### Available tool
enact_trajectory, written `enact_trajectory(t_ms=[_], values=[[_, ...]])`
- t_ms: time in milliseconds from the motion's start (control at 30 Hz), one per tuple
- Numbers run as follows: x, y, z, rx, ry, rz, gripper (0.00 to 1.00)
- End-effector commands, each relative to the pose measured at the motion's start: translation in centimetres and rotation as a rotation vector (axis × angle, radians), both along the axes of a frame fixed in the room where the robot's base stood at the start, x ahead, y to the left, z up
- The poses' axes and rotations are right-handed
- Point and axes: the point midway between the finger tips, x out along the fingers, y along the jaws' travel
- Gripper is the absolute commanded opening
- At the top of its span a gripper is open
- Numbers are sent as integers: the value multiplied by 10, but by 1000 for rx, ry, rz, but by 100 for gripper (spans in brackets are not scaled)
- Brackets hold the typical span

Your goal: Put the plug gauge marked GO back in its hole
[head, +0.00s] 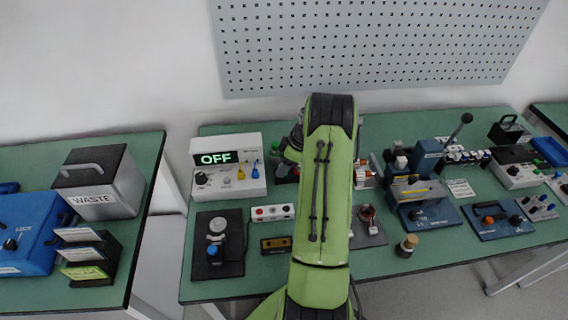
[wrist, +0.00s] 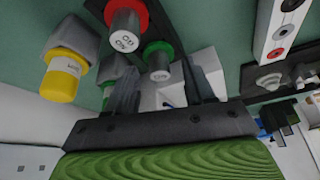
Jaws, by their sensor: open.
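The GO plug gauge (wrist: 158,58) has a green collar and a grey end with small lettering. It shows in the wrist view just beyond my gripper (wrist: 157,85), whose dark fingers are apart on either side of it in the picture. I cannot tell whether it is between the fingers in depth. A red-collared gauge (wrist: 125,28), lettered NO GO, is up and to the left of it. In the head view my green arm covers most of the gripper, and a green part (head: 277,149) shows at its left. The hole cannot be made out.
A yellow-capped cylinder (wrist: 62,75) is left of the gauges in the wrist view. A white box with coloured sockets (head: 272,212) lies in front of the OFF display unit (head: 228,166). A dark stand (head: 218,243) is at the bench's front left. Fixtures crowd the right.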

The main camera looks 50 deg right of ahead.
Motion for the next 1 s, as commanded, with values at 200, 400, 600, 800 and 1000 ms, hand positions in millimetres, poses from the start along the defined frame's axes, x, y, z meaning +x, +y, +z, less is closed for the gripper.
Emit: enact_trajectory(t_ms=[200, 400, 600, 800, 1000], values=[[-4, -3, 12, -2, -1, -2, 53], [-21, -14, 63, -5, -3, -2, 53], [-40, -25, 114, -3, -2, -2, 53], [-50, -31, 143, -1, -2, -1, 53], [-52, -31, 146, 1, 0, 0, 53]])
